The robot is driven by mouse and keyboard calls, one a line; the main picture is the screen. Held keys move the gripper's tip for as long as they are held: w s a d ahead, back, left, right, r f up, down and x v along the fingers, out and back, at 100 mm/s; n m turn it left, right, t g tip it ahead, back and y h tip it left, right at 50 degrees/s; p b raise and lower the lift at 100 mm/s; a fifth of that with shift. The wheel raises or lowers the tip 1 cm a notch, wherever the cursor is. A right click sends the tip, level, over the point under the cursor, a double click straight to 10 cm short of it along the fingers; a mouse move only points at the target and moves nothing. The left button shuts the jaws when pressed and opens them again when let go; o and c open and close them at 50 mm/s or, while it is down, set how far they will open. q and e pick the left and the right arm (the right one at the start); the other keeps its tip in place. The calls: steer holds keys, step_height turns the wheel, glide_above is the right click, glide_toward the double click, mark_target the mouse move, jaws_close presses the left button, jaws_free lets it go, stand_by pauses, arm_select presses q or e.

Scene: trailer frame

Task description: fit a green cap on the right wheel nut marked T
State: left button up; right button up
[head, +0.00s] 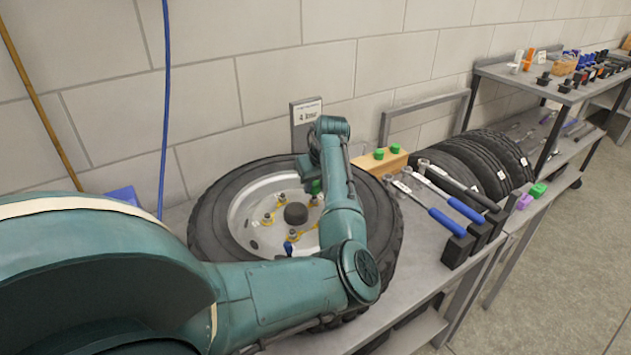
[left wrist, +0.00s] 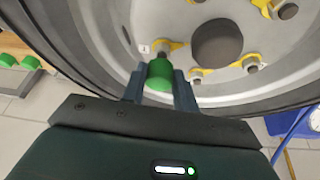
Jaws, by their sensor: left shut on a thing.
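My left gripper (left wrist: 159,88) is shut on a green cap (left wrist: 159,74). In the head view the cap (head: 316,187) shows below the wrist, over the right part of the wheel (head: 245,215), which lies flat on the bench. In the left wrist view the cap is at a wheel nut (left wrist: 162,52) with a yellow pointer and a small white tag (left wrist: 144,48). The tag's letter is too small to read. I cannot tell whether the cap touches or covers that nut. Other nuts with yellow pointers (head: 267,219) stand around the dark hub (head: 296,213). My right gripper is not in view.
A wooden block (head: 372,163) with green caps stands behind the wheel. Blue-handled wrenches (head: 447,221) lie on black blocks at the right. Several tyres (head: 487,160) stand behind them. A sign (head: 304,115) stands by the wall. A blue hose (head: 165,100) hangs at left.

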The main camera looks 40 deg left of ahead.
mark_target(315, 194)
arm_select(q)
steer(key=shift+d, duration=0.1)
steer(key=shift+f, duration=0.15)
stand_by(0.4)
steer(key=shift+f, duration=1.5)
steer(key=o, duration=1)
steer(key=shift+c, duration=0.2)
steer(key=shift+o, duration=0.2)
steer(key=shift+o, duration=1.3)
steer(key=shift+f, duration=0.1)
steer(key=shift+s+f, duration=0.1)
steer(key=shift+s, duration=0.1)
steer(key=shift+c, duration=0.7)
